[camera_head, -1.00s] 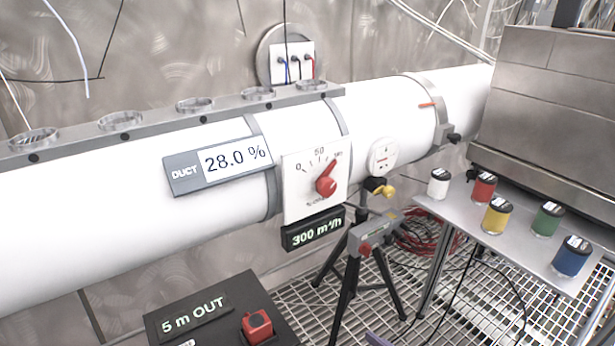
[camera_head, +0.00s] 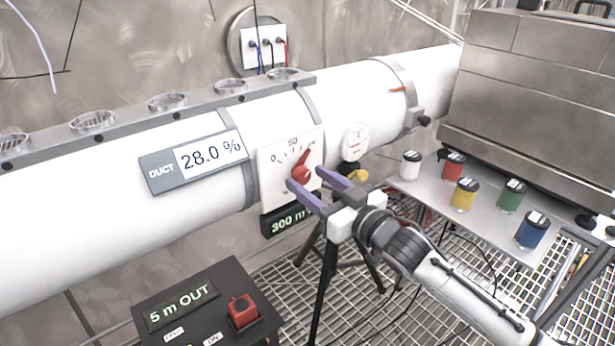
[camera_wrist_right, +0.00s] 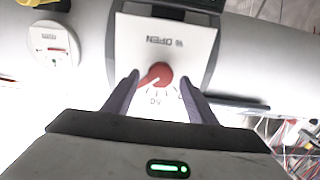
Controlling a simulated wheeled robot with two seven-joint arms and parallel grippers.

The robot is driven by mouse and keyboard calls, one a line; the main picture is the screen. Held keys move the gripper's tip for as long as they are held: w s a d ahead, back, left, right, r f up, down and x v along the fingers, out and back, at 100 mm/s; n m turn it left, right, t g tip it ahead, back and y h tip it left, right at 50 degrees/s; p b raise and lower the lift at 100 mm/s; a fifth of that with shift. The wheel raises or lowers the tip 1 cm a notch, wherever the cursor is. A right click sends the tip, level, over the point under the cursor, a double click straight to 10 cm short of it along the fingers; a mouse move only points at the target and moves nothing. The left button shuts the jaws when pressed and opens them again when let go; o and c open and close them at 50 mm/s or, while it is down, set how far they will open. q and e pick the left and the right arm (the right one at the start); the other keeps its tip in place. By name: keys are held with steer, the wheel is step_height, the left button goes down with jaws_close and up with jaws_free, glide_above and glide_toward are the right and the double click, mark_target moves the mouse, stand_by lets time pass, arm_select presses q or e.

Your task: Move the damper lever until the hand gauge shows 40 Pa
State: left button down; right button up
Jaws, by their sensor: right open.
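The damper lever is a red knob with a pointer (camera_head: 302,174) on a white dial plate (camera_head: 273,160) marked 0 and 50, fixed to the white duct. The pointer leans up and right, past 50. My right gripper (camera_head: 305,177) is open, its two purple fingers reaching toward the knob. In the right wrist view the knob (camera_wrist_right: 157,75) lies between the open fingertips (camera_wrist_right: 159,79); contact cannot be told. A small round white gauge (camera_head: 355,141) sits right of the dial; its reading is too small to tell. It also shows in the wrist view (camera_wrist_right: 50,46). My left gripper is out of view.
A duct display (camera_head: 194,161) reads 28.0 %. A 300 display (camera_head: 285,221) hangs below the dial, partly hidden by my gripper. A black box (camera_head: 205,305) reads 5 m OUT and has a red switch. A side table (camera_head: 430,190) holds several coloured jars. A tripod (camera_head: 328,270) stands below.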

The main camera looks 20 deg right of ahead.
steer(key=shift+x, duration=0.85)
steer(key=c, duration=1.1)
steer(key=shift+o, duration=0.2)
steer(key=shift+r+n+p, duration=0.1)
steer(key=shift+n+p, duration=0.5)
steer(key=shift+n, duration=0.7)
steer(key=o, duration=1.1)
steer(key=shift+c, duration=0.2)
steer(key=shift+s, duration=0.15)
